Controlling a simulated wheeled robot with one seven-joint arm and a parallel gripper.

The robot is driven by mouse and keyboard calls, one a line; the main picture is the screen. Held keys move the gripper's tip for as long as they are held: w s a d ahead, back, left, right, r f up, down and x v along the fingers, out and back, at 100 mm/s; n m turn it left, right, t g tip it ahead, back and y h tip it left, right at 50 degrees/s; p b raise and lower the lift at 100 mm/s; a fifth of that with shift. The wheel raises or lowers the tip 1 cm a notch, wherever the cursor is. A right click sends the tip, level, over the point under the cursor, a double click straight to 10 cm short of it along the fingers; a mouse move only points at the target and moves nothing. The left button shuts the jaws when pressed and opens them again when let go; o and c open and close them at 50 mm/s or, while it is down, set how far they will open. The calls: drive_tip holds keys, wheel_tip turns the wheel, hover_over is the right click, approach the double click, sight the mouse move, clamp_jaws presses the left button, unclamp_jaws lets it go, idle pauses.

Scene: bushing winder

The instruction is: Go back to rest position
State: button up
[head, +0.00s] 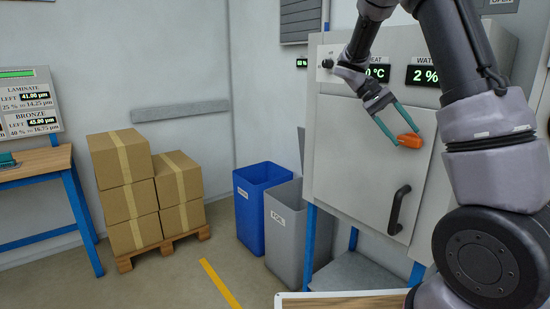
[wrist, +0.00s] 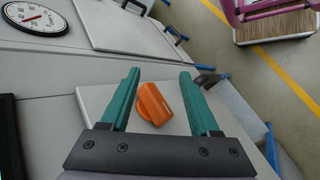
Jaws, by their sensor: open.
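My gripper (head: 390,124) has teal fingers and is open in front of the grey cabinet (head: 345,150). An orange knob (head: 410,140) on the cabinet door is at the fingertips in the head view. In the wrist view the orange knob (wrist: 153,104) shows between the two spread fingers of my gripper (wrist: 158,82), with a gap to each side. I cannot tell how far the fingertips are from the door.
The cabinet has a black handle (head: 398,210) and displays above its door. A blue bin (head: 250,210) and a grey bin (head: 284,235) stand beside it. Stacked boxes (head: 125,180) sit on a pallet (head: 160,248) at left. A table (head: 40,165) is at far left. Floor between is clear.

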drive_tip(key=s+a+r+t+y, duration=0.4)
drive_tip(key=s+a+r+t, duration=0.1)
drive_tip(key=s, duration=0.3)
drive_tip(key=s+a+r+t+y, duration=0.5)
drive_tip(key=s+t, duration=0.3)
drive_tip(key=s, duration=0.1)
drive_tip(key=shift+s+m, duration=0.2)
drive_tip(key=shift+m, duration=0.1)
